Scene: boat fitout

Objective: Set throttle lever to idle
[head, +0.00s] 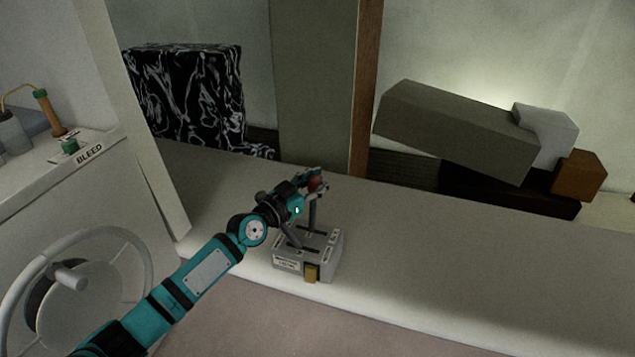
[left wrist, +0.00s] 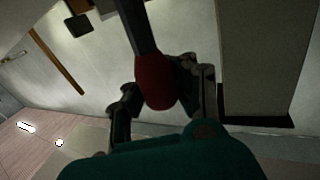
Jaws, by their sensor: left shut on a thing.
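The throttle control box (head: 325,255) is a grey unit on the pale ledge in the head view, with slots and labels on its top and a small brass-coloured piece on its front. A dark lever with a red knob (head: 314,184) rises from its far part, roughly upright. My left gripper (head: 318,183) is shut on the red knob. In the left wrist view the red knob (left wrist: 153,80) sits between the two fingers, with the dark lever shaft (left wrist: 137,28) running up from it. My right gripper is not in view.
A white panel with a BLEED label (head: 89,152), a green knob (head: 69,146) and a grey handwheel (head: 75,285) stands at the left. A black patterned block (head: 187,95) and stacked boxes (head: 455,130) are behind the ledge. The ledge right of the box is clear.

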